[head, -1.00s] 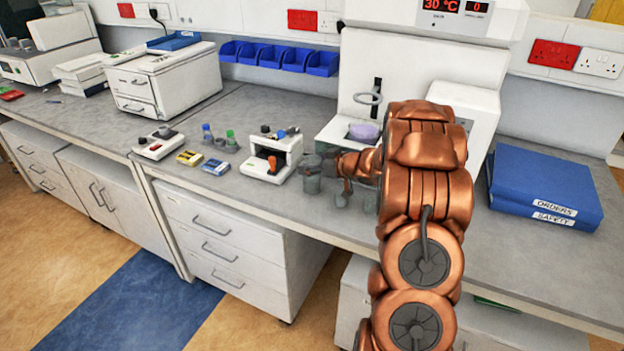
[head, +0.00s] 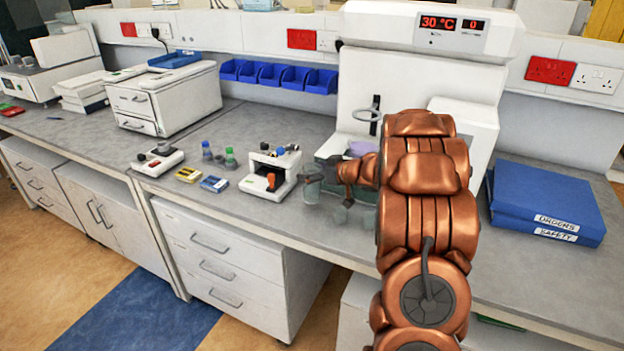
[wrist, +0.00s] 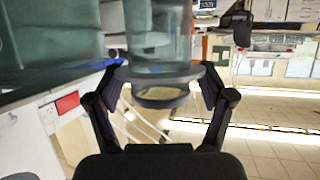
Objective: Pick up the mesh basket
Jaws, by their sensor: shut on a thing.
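My gripper (wrist: 160,74) is shut on a grey-green, see-through cylinder with a dark rim, which I take to be the mesh basket (wrist: 157,42). In the wrist view the two dark fingers sit on either side of its rim. In the head view the basket (head: 311,187) shows as a small greenish shape at the end of my copper arm, above the bench near its front edge. My arm partly hides the fingers there. I cannot tell how far the basket is above the bench.
A white device with an orange part (head: 271,178) stands close on the left of the basket. A tall white machine (head: 362,82) with a ring stands behind. Blue binders (head: 545,195) lie at right. Small blue and yellow boxes and bottles are farther left.

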